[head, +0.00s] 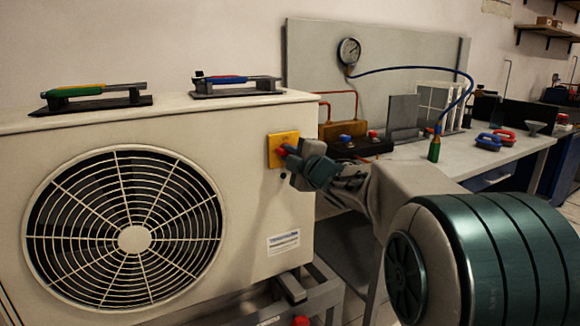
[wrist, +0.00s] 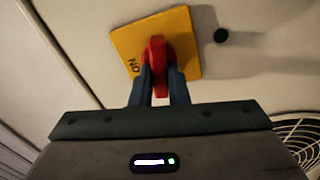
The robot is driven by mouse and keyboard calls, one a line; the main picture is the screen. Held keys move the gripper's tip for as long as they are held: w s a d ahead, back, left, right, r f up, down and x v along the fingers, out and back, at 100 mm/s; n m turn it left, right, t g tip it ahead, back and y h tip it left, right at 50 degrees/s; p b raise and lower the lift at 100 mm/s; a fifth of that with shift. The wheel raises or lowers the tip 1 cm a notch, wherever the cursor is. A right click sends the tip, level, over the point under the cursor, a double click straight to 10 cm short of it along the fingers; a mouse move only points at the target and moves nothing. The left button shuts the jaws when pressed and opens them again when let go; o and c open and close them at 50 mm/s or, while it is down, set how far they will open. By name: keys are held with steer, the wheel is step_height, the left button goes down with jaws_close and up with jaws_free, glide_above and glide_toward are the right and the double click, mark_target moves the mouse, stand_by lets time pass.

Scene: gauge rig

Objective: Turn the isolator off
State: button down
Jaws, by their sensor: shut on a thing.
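The isolator is a yellow square plate (head: 275,150) with a red handle (head: 281,152) on the front of the large cream fan unit (head: 250,215), near its upper right corner. In the wrist view the yellow plate (wrist: 190,38) fills the upper middle, with "ON" lettering by its lower left corner. The red handle (wrist: 157,58) stands out from the plate and lies roughly along the line of the fingers. My gripper (wrist: 160,84) is shut on the red handle, one dark finger on each side. It also shows in the head view (head: 291,160). Any other lettering on the plate is hidden.
A round fan grille (head: 130,240) takes up the unit's left front. Two racks with coloured-handled tools (head: 95,95) lie on its top.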

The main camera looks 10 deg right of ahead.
steer(key=shift+f+n+b, duration=0.2)
steer(key=shift+n+b, duration=0.7)
steer(key=shift+n, duration=0.3)
steer(key=c, duration=1.4)
jaws_free()
steer(key=shift+s+r, duration=0.1)
steer(key=p+v, duration=0.2)
steer(key=v, duration=1.1)
steer(key=shift+s, duration=0.35)
